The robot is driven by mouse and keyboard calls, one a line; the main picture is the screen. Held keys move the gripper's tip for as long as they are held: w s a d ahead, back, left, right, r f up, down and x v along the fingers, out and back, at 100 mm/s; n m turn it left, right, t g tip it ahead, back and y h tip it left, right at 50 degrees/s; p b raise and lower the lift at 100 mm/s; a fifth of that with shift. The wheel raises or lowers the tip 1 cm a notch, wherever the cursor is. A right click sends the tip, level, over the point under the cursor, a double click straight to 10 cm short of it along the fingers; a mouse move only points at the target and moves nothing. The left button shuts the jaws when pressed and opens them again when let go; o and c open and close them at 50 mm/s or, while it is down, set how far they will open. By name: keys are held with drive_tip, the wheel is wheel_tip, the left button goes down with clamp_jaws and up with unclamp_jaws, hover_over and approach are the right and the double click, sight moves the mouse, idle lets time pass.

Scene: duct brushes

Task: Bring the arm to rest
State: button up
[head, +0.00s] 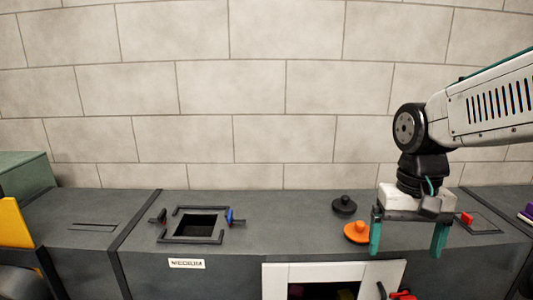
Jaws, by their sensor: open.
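My gripper (408,238) hangs from the arm at the right, its two green fingers pointing down and spread apart. It is open, with nothing seen between the fingers. It is over the right part of the dark grey duct top (290,236). An orange knobbed disc (357,232) is just left of the left finger in the picture. A black knobbed disc (344,206) is behind it. My gripper hides part of the duct top behind it.
A square opening (195,226) with a raised frame is left of centre, above a "MEDIUM" label (187,263). A white-framed opening (334,275) is in the front face. A red block (467,218) is near a slot at the right. A tiled wall (260,110) stands behind.

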drive_tip(key=s+d+n+t, duration=0.1)
drive_tip(key=s+t, duration=0.1)
drive_tip(key=s, duration=1.1)
drive_tip(key=shift+s+d+n, duration=0.15)
drive_tip(key=shift+d+n, duration=0.2)
drive_tip(key=shift+n, duration=0.05)
drive_tip(key=shift+r, duration=0.1)
